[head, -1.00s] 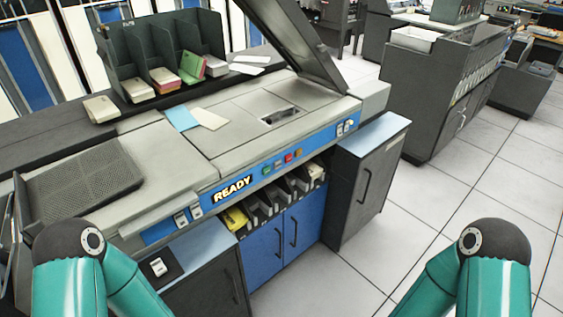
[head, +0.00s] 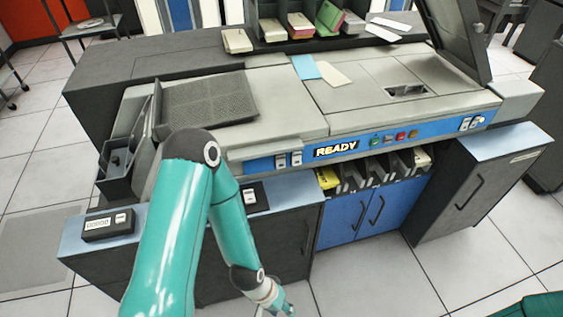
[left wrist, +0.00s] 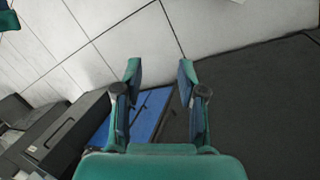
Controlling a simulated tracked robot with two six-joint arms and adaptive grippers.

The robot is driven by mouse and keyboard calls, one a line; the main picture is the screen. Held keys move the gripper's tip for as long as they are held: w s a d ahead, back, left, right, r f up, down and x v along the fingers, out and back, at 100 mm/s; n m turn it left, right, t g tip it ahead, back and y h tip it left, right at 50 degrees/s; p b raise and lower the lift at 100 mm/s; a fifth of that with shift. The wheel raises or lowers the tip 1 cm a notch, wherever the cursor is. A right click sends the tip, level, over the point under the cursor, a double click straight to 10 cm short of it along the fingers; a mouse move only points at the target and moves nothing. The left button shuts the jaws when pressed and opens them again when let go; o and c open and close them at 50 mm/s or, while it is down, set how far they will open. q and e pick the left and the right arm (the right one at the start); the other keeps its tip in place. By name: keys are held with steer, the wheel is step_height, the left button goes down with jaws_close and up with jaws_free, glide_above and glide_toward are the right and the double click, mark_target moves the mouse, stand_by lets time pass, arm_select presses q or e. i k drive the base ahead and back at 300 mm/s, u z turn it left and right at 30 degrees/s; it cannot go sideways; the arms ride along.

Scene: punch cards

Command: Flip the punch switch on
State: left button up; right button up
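Two white rocker switches (head: 289,159) sit on the machine's blue front panel, left of the lit READY sign (head: 336,149). A small dark box with a white switch (head: 254,196) lies on the low cabinet, partly behind my left arm. I cannot read which one is the punch switch. My left gripper (head: 278,303) is low, below and apart from the panel, cut by the picture's bottom edge. In the left wrist view it is open and empty (left wrist: 160,79). My right gripper is out of view.
Coloured buttons (head: 389,137) lie right of the sign. A control box (head: 110,225) stands on the low cabinet's left end. Blue cabinet doors (head: 362,212) are under the panel. A grey cabinet (head: 470,185) stands at the right. Tiled floor is clear in front.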

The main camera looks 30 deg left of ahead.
mark_target(280, 160)
steer(key=z, duration=1.25)
steer(key=i, duration=0.1)
steer(key=u, duration=2.9)
steer(key=k, duration=1.05)
steer(key=z, duration=2.7)
steer(key=k, duration=0.1)
steer(key=u, duration=1.35)
steer(key=i, duration=1)
